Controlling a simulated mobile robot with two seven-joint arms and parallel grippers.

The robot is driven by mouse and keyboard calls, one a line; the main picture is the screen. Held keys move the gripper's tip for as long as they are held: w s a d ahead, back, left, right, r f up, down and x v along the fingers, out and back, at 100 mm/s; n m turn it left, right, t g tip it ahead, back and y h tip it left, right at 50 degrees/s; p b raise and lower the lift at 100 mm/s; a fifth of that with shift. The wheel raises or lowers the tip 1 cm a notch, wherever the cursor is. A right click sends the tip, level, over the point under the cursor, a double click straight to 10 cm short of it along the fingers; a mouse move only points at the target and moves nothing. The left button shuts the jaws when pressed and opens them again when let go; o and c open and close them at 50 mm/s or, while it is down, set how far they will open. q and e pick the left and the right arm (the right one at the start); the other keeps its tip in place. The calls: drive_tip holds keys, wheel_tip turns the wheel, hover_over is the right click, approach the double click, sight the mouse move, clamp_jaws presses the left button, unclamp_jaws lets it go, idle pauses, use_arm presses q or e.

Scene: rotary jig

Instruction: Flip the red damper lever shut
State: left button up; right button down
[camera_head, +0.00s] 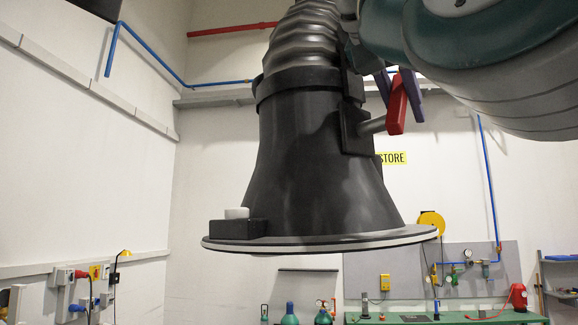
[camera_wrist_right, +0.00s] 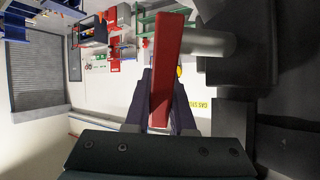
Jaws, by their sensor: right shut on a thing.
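The red damper lever (camera_head: 397,105) is on a grey shaft at the right side of the black extraction hood (camera_head: 310,165). In the head view it stands close to upright, its top leaning slightly right. My right gripper (camera_head: 399,92) comes from the upper right, and its purple fingers lie on both sides of the lever's upper part. In the right wrist view the lever (camera_wrist_right: 166,70) runs between the fingers of my right gripper (camera_wrist_right: 163,95), which is shut on it. The grey shaft (camera_wrist_right: 207,41) shows beside it. My left gripper is not in view.
The hood's wide flange (camera_head: 330,242) has a dark block with a white knob (camera_head: 237,213) at its left. My right arm fills the upper right. A green bench (camera_head: 440,318) and wall panel stand well behind. The space below the flange looks clear.

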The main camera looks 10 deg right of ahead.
drive_tip(key=c, duration=0.9)
unclamp_jaws()
drive_tip(key=shift+o, duration=0.7)
